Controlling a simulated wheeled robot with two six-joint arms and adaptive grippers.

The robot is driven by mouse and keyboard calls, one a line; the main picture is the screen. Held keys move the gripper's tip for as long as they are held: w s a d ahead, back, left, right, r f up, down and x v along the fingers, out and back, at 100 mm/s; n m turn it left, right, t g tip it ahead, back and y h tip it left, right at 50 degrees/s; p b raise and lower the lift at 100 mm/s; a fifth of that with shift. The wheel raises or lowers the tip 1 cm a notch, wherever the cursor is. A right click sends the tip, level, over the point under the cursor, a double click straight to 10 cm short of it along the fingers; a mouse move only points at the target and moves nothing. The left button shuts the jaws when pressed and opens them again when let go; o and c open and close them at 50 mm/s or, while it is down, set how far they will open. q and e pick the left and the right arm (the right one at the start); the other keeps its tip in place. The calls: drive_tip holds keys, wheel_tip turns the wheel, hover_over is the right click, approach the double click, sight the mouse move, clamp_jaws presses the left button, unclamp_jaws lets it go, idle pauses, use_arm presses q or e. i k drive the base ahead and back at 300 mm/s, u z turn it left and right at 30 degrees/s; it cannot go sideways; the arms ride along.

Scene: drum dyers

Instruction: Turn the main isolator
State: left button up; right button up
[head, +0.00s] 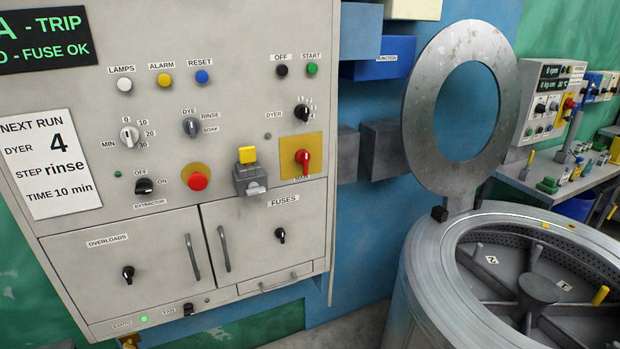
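The main isolator is a red rotary handle (303,158) on a yellow plate (315,146) at the right side of the grey control panel (240,120). Its handle looks roughly upright, and the label under it is partly covered and hard to read. Just left of it a grey block (249,181) with a yellow top piece (247,155) sticks out from the panel. Neither of my grippers shows in the head view.
A red push button (197,180) and several knobs sit left of the isolator. Below are two closed doors, one marked overloads (120,270), one marked fuses (265,235). A drum machine (430,270) with its round lid (420,125) raised stands at right.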

sight(302, 156)
drive_tip(key=u, duration=0.6)
drive_tip(key=i, duration=1.1)
drive_tip(key=z, duration=0.6)
